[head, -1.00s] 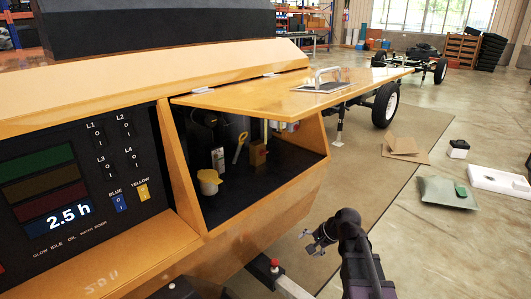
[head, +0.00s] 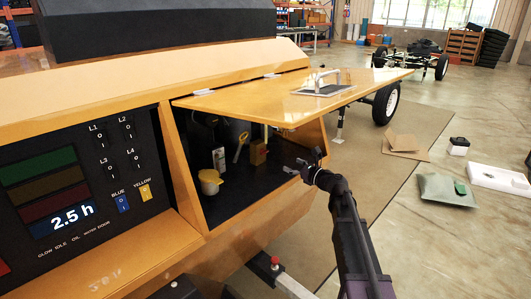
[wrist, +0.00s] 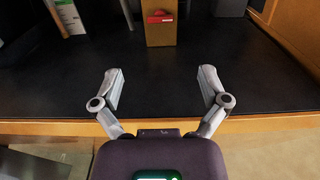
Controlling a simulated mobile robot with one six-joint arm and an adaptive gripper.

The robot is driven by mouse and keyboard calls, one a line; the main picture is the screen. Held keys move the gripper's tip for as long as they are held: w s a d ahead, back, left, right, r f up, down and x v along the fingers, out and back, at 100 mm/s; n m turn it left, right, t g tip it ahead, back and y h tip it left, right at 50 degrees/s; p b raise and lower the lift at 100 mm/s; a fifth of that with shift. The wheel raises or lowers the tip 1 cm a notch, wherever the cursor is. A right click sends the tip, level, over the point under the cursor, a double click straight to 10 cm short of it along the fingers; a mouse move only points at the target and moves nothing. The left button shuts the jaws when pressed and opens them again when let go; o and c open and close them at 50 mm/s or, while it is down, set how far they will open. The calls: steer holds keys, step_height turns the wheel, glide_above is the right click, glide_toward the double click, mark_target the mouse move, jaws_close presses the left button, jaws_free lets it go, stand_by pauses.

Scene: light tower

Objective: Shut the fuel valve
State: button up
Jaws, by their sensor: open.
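The open side compartment of the yellow machine holds several items. None can be surely read as the fuel valve. An ochre box (head: 258,153) stands at the back right; the wrist view shows it with a red piece (wrist: 161,18) on its front. A yellow handle-like part (head: 241,147) is left of it. My gripper (head: 293,167) is open and empty at the compartment's front right edge. In the wrist view its fingers (wrist: 163,88) spread over the black floor, in line with the box and apart from it.
A yellow cup (head: 210,181) and a white labelled container (head: 219,160) stand left in the compartment. The raised yellow lid (head: 290,98) overhangs the opening. The compartment's front lip (wrist: 50,128) lies under my gripper. The black floor (wrist: 160,95) before the box is clear.

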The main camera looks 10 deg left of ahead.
mark_target(266, 152)
stand_by(0.4)
steer(key=x, duration=1.3)
steer(key=shift+w+a, duration=0.25)
steer(key=shift+a, duration=0.05)
steer(key=c, duration=1.2)
